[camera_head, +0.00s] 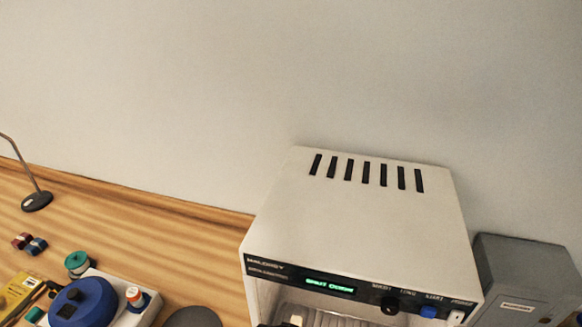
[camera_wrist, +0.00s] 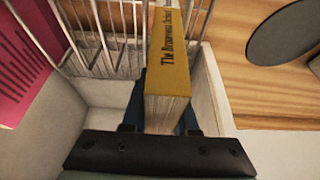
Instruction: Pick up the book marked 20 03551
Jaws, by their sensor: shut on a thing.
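A yellow book (camera_wrist: 168,70) with dark title lettering on its spine stands upright in the middle of the wrist view. Its pale page edges face my wrist camera. My gripper (camera_wrist: 162,128) is shut on the near end of this book, with a finger on each side. The book is among the metal wires of a rack (camera_wrist: 97,30) inside a pale tray (camera_wrist: 215,90). I cannot read the mark 20 03551 on it. The fingertips are partly hidden by the book.
A pink slotted object (camera_wrist: 20,65) lies left of the rack. A dark grey disc (camera_wrist: 280,28) lies on the wooden table at right. The head view shows a white machine (camera_head: 360,205) with a lit display, a grey box (camera_head: 525,280), a lamp (camera_head: 37,201) and a blue round thing (camera_head: 85,300).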

